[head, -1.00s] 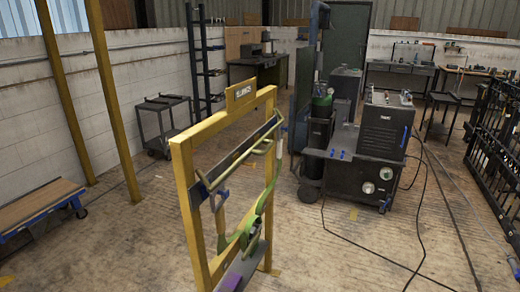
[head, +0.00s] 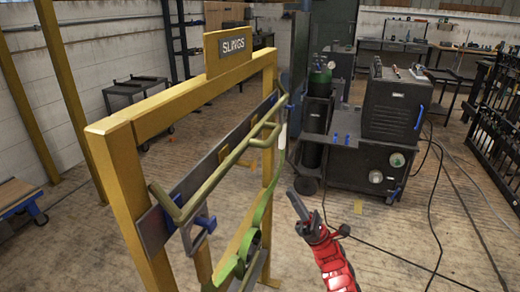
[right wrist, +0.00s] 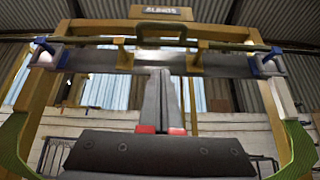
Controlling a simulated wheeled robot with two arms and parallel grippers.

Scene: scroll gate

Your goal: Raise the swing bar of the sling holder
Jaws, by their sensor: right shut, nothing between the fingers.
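The sling holder (head: 125,127) is a yellow upright frame with a SLINGS sign (head: 235,46) on top. Its olive swing bar (head: 207,190) runs across the front of a dark crosspiece, with blue clips near its ends. In the right wrist view the bar (right wrist: 225,46) spans the top of the picture, above my gripper. My right gripper (head: 292,194) is to the right of the holder in the head view, apart from the bar, shut and empty. It points up in the right wrist view (right wrist: 160,75). My left gripper is not in view.
Green slings (head: 261,212) hang below the bar. A black welding cart (head: 350,165) with a gas cylinder stands behind to the right, with cables on the floor. A grey cart (head: 135,97) stands behind the holder. Floor to the right of the holder is mostly clear.

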